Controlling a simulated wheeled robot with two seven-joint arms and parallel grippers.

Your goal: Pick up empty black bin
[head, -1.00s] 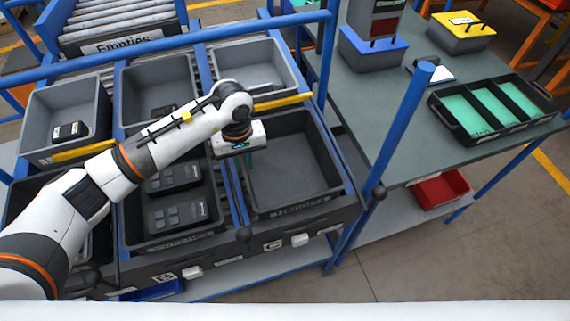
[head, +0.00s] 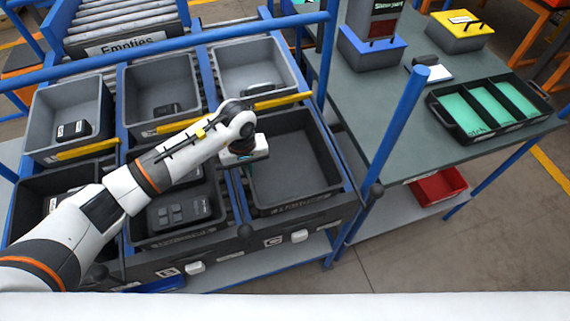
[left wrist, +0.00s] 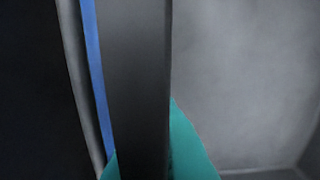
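The empty black bin (head: 292,165) sits in the front right place of the rack, with nothing visible inside. My left gripper (head: 243,163) points down over the left wall of this bin. In the left wrist view the dark bin wall (left wrist: 140,80) runs between my two teal fingers (left wrist: 150,155). One finger is on each side of the wall, and both appear close to it. I cannot tell whether they press on it. The bin's grey floor shows at the right of that view. My right gripper is not in view.
A neighbouring bin (head: 180,236) with black devices stands close on the left. Yellow-barred bins (head: 250,50) are behind. A blue post (head: 395,130) rises right of the bin. The workbench (head: 385,125) beyond holds a tray with teal compartments (head: 485,139).

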